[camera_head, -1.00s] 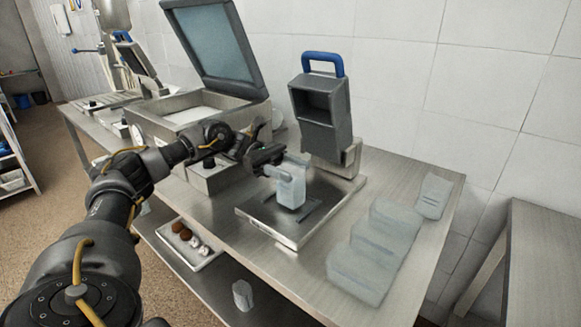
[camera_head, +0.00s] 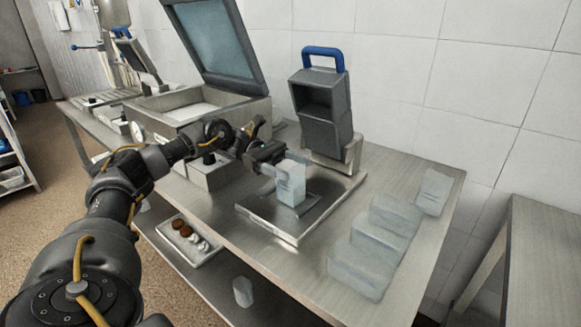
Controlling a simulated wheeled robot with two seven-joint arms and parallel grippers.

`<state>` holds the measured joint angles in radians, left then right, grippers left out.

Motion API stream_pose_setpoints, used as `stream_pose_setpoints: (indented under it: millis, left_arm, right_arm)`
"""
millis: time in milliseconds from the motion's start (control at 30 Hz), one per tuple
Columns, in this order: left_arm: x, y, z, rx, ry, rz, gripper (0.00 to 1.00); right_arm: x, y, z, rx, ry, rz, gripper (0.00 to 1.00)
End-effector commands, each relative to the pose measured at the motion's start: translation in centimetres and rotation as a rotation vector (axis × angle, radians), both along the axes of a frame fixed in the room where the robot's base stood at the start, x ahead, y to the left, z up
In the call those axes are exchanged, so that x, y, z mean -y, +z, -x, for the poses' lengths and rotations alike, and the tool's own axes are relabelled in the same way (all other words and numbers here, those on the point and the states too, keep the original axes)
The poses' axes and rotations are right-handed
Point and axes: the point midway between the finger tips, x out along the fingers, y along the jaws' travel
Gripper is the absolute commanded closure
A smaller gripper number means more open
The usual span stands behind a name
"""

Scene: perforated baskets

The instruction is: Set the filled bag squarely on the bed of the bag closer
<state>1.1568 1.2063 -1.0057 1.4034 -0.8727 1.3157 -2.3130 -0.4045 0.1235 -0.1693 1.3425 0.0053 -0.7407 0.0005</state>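The bag closer stands on the steel table, with a grey head and blue handle (camera_head: 322,100) over a flat steel bed (camera_head: 268,222). A pale translucent bag (camera_head: 291,186) stands roughly upright over the middle of the bed. My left gripper (camera_head: 283,169) reaches in from the left with its fingers at the upper part of the bag, and appears shut on it. I cannot tell whether the bag's underside touches the bed. My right gripper is not in view.
Several pale bags (camera_head: 362,262) lie in a row at the right of the table. A large open-lidded machine (camera_head: 215,100) stands behind my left arm. A tray (camera_head: 190,243) with small round items and another pale piece (camera_head: 243,291) are on the lower shelf.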

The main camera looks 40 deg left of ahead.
Motion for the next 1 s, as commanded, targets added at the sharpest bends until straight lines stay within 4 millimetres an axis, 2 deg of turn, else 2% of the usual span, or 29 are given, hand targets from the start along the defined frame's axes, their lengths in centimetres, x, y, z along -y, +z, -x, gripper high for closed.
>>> stream_pose_setpoints:
  millis: [433,567,800,1000]
  left_arm:
    - [0.0,0.2,0.0,0.0,0.0,0.0,0.27]
    - [0.0,0.5,0.0,0.0,0.0,0.0,0.27]
    - [-2.6,0.2,0.0,0.004,0.004,-0.002,0.27]
    - [-4.6,0.3,0.0,0.003,0.002,-0.001,0.27]
  right_arm:
    - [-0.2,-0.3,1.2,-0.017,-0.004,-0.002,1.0]
    - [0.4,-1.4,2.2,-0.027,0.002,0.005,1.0]
    - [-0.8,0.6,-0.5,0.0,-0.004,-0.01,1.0]
    - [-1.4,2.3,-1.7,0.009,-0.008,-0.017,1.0]
